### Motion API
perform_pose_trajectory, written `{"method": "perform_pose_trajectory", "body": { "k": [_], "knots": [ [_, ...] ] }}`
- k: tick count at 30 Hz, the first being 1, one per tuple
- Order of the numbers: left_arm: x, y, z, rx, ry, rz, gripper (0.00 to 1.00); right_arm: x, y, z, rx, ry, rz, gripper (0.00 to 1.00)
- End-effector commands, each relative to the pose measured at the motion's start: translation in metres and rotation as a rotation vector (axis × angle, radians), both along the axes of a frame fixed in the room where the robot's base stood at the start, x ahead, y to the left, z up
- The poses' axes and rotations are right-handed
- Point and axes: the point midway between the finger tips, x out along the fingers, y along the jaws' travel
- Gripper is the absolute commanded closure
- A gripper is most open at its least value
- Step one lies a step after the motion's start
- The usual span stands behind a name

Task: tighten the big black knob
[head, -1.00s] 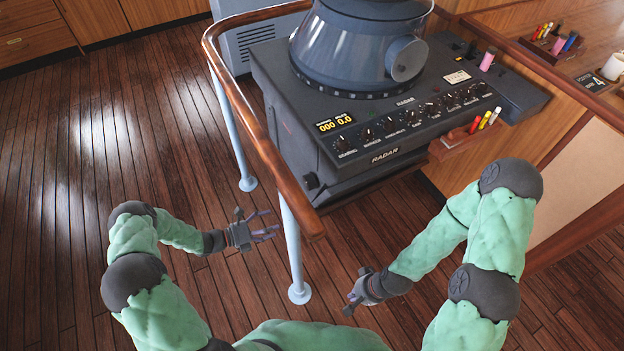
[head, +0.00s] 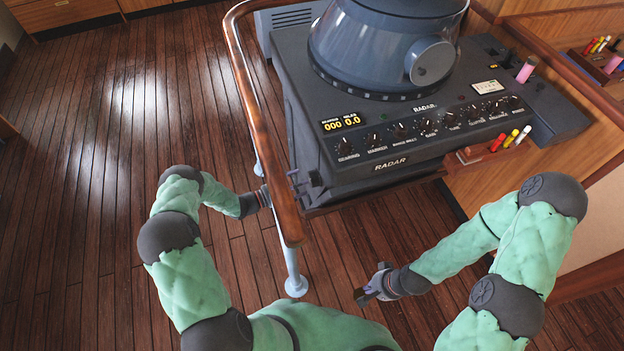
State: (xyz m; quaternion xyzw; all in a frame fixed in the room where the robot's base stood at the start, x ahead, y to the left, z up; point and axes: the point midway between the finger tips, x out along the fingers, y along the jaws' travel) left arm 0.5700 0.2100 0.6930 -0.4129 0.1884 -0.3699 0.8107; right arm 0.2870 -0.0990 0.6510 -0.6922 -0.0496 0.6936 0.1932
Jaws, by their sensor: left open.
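A black knob (head: 316,179) sticks out from the lower left side of the radar console (head: 372,180). It is small and dark in the head view, so its details are unclear. My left gripper (head: 299,181) is open. It reaches behind the wooden handrail, which hides part of it, and its fingertips are close to the knob. I cannot tell whether they touch it. My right gripper (head: 366,291) hangs low over the floor, in front of the console and away from the knob. Its fingers are too small and dark to judge.
A curved wooden handrail (head: 262,120) on pale posts (head: 295,284) runs between my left forearm and the console. A row of small control knobs (head: 428,126) lines the console top. The floor at left is clear.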

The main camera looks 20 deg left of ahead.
Motion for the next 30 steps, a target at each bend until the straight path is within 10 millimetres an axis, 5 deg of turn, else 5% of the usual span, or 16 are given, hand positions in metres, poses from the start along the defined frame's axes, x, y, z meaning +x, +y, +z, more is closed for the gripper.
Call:
{"method": "perform_pose_trajectory", "body": {
  "k": [9,21,26,30],
  "knots": [
    [0.027,-0.031,-0.001,0.001,-0.001,0.000,0.17,0.000,0.000,-0.009,0.000,0.000,0.000,1.00],
    [0.031,-0.035,0.000,0.001,0.001,0.001,0.17,0.000,0.000,-0.009,0.000,0.000,0.000,1.00],
    [0.031,-0.035,0.000,0.001,0.000,0.001,0.62,0.000,0.000,-0.009,0.000,0.000,0.000,1.00],
    [0.031,-0.035,0.001,0.001,-0.001,0.001,0.64,0.000,0.000,-0.009,0.000,0.000,0.000,1.00]
  ]
}}
